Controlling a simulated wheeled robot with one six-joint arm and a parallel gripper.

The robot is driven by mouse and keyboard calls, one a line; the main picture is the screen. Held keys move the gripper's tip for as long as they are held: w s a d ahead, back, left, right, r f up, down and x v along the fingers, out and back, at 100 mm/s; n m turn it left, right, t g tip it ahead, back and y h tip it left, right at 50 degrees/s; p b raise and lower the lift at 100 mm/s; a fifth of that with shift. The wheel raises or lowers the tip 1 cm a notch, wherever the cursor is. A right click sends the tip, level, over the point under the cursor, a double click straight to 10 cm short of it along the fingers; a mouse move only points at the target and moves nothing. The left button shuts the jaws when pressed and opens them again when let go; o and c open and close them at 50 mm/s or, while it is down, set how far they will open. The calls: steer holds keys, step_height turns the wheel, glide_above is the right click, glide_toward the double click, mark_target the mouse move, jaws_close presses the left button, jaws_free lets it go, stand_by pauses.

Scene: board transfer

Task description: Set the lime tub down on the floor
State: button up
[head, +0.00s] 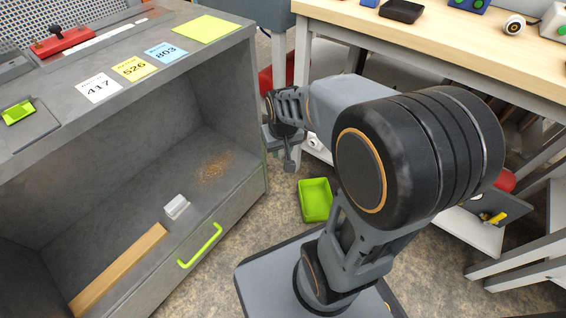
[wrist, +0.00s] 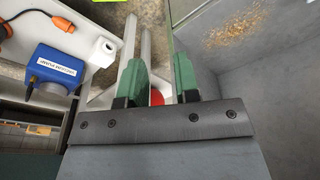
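The lime tub (head: 315,200) is a small open tray. In the head view it rests upright on the speckled floor, between the grey cabinet and my base, and looks empty. My gripper (head: 289,158) is up and to the left of the tub in the picture, apart from it. In the wrist view my gripper (wrist: 159,80) has its two green-padded fingers spread with a gap and nothing held between them. A sliver of lime at that view's top edge is too cut off to identify.
The grey cabinet (head: 245,90) has an open bay with brown crumbs (head: 213,168), a white block (head: 176,207) and a wooden strip (head: 118,270). A wooden-topped table (head: 450,35) stands at the right. A blue pump (wrist: 55,68) sits left of my fingers in the wrist view.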

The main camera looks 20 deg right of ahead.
steer(key=s+a+r, duration=0.3)
steer(key=s+r, duration=0.1)
steer(key=s, duration=0.4)
steer(key=shift+s+r+n+t, duration=0.2)
steer(key=shift+n+t, duration=0.1)
steer(key=shift+n, duration=0.1)
steer(key=shift+a, duration=0.1)
step_height(320, 180, up, 39)
steer(key=t+p, duration=0.1)
steer(key=p, duration=3.6)
steer(key=shift+s+a, duration=0.15)
